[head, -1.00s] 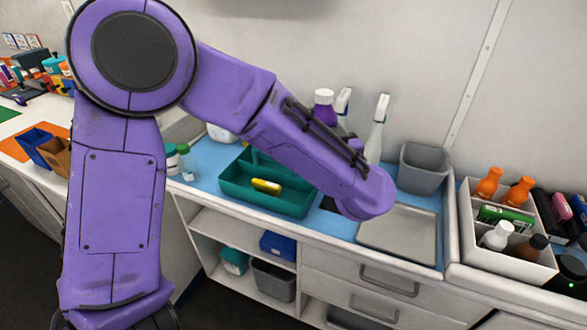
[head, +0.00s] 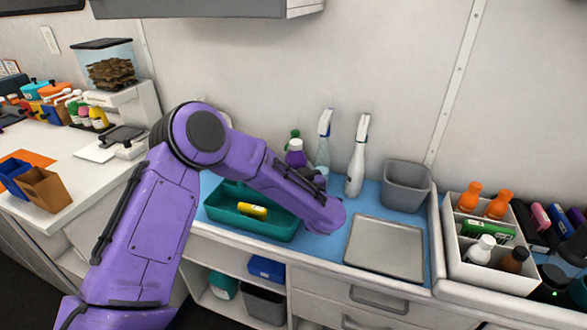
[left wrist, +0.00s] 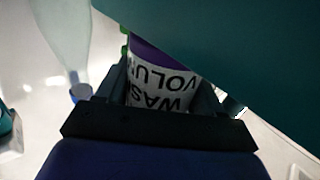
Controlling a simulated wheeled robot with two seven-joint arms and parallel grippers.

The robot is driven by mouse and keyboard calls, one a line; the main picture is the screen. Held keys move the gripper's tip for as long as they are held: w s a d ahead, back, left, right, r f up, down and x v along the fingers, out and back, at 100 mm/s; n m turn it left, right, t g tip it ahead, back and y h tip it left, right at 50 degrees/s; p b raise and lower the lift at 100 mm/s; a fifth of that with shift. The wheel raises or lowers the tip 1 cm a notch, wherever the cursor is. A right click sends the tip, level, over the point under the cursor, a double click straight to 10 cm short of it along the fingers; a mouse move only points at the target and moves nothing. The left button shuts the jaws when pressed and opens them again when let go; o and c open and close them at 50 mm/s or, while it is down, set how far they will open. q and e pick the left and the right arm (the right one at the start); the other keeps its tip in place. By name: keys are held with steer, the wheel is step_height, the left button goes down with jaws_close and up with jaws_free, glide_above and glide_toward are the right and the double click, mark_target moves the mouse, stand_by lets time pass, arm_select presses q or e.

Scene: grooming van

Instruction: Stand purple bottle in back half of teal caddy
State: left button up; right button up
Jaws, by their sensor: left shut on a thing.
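The purple bottle (head: 295,158) is in the head view, above the back right part of the teal caddy, partly behind my left arm. In the left wrist view the bottle (left wrist: 160,88) shows its white label with dark letters, between the fingers of my left gripper (left wrist: 165,92), which is shut on it. The teal caddy (head: 228,218) sits on the blue counter mat with a yellow item (head: 252,211) in its front half. A large teal surface fills the upper right of the left wrist view. The bottle's base is hidden. My right gripper is out of view.
A clear spray bottle (head: 323,150) and a white spray bottle (head: 357,165) stand right of the purple bottle. A green-topped bottle is just behind it. A grey bin (head: 407,188) and a flat grey tray (head: 385,248) lie further right. The wall is close behind.

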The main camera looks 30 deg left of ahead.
arm_select(q)
steer(key=shift+f, duration=0.55)
steer(key=o, duration=1)
steer(key=shift+r, duration=0.1)
steer(key=shift+r, duration=0.35)
steer(key=v, duration=0.6)
steer(key=b+v, duration=0.1)
steer(key=v, duration=0.5)
steer(key=shift+r+b, duration=0.2)
steer(key=shift+b, duration=0.1)
